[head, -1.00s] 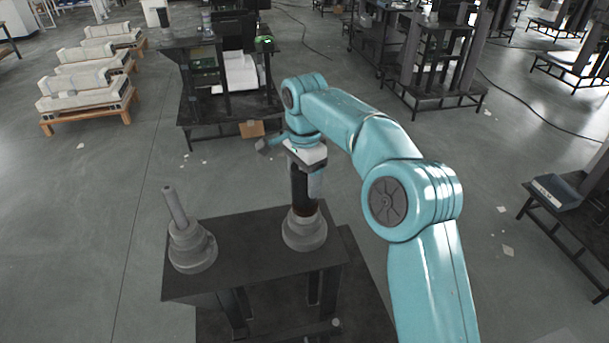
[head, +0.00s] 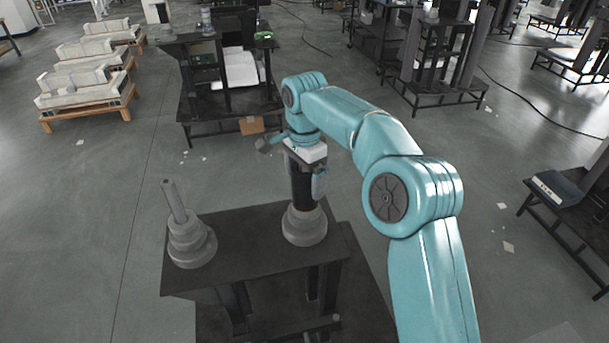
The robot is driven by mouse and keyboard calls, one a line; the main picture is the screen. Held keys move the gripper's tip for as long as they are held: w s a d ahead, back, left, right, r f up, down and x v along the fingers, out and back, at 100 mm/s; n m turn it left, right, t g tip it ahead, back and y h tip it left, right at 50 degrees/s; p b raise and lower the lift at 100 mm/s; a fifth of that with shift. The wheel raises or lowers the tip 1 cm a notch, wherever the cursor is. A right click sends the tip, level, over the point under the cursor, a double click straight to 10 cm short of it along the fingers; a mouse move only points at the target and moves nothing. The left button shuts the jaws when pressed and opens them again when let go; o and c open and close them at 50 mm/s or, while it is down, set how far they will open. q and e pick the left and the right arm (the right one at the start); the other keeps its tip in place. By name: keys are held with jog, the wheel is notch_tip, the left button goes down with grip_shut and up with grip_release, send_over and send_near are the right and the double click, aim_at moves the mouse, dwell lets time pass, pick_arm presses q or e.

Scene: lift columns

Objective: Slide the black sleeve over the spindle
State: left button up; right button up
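The black sleeve (head: 301,190) stands upright on a grey stepped base (head: 304,227) at the right of the dark stand. Any post inside the sleeve is hidden. A bare grey spindle (head: 174,200) leans slightly on a second stepped base (head: 191,243) at the left of the stand; nothing is around it. My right gripper (head: 307,182) points down over the sleeve's top. Its near finger lies along the sleeve's right side and looks spread from it; the far finger is mostly hidden. My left gripper is not in view.
The dark stand's top (head: 248,236) is clear between the two bases. Pallets with pale blocks are at the far left.

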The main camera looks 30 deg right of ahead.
jog(key=shift+w+r, duration=0.1)
jog(key=shift+r, duration=0.3)
notch_tip(320, 180, up, 9)
jog(key=p, duration=0.3)
jog(key=shift+f, duration=0.1)
notch_tip(320, 180, up, 7)
jog(key=p, duration=0.5)
jog(key=shift+f, duration=0.15)
jog(key=shift+s, duration=0.2)
